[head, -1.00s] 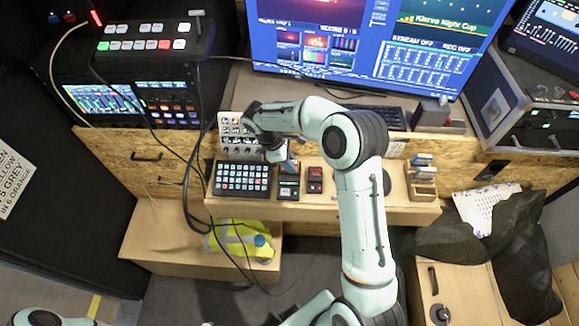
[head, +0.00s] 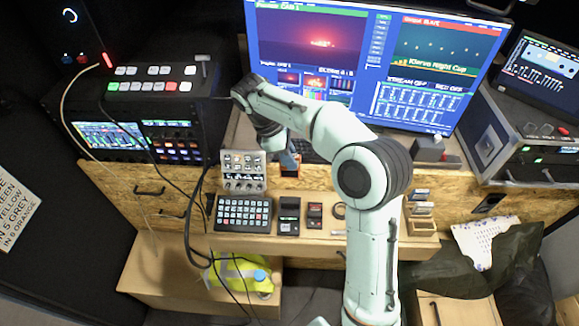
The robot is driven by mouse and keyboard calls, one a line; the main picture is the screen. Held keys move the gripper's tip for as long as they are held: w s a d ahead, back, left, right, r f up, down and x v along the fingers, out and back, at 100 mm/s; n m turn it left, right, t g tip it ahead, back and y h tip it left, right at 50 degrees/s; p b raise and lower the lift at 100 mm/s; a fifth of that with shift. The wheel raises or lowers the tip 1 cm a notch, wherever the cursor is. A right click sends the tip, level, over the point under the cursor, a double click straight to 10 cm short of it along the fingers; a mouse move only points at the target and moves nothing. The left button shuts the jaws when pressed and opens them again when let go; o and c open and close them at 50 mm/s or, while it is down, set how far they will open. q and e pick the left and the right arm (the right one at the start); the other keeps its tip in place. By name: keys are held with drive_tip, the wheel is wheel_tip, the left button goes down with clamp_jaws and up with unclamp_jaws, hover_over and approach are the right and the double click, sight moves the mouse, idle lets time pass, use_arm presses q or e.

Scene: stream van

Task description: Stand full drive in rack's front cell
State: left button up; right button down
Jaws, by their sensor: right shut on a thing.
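My right gripper (head: 276,143) is shut on a blue-grey drive (head: 290,160) over the back part of the desk, behind the small black devices. The gripper and arm hide part of the drive, and its label cannot be read. A small wooden rack (head: 422,228) stands at the right end of the desk's front shelf, with a few blue and grey drives (head: 420,195) in or just behind it. Which cells are empty is too small to tell. My gripper is well to the left of the rack and apart from it. My left gripper is not in view.
A keypad (head: 243,214), a black device (head: 289,216) and a smaller black-and-red device (head: 314,216) lie along the shelf. A grey control panel (head: 243,171) is left of my gripper. The large monitor (head: 375,65) stands behind.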

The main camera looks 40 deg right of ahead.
drive_tip(key=s+d+f, duration=0.3)
drive_tip(key=s+d, duration=0.3)
drive_tip(key=d, duration=0.3)
drive_tip(key=s+d+f, duration=0.4)
drive_tip(key=s+d, duration=0.2)
drive_tip(key=d, duration=0.4)
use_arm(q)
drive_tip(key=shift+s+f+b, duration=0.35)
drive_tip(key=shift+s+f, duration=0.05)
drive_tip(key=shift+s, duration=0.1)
use_arm(e)
drive_tip(key=s+d+f, duration=0.1)
drive_tip(key=s+d, duration=0.4)
drive_tip(key=s, duration=0.4)
drive_tip(key=s+d+f, duration=0.1)
drive_tip(key=s+d, duration=0.3)
drive_tip(key=s, duration=0.6)
drive_tip(key=shift+d, duration=0.4)
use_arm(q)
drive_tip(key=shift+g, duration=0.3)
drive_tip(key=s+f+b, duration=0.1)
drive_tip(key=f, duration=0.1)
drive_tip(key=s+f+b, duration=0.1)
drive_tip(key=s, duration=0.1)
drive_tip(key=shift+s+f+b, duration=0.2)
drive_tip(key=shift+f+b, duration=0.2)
use_arm(e)
wheel_tip(320, 180, down, 5)
drive_tip(key=shift+s, duration=0.1)
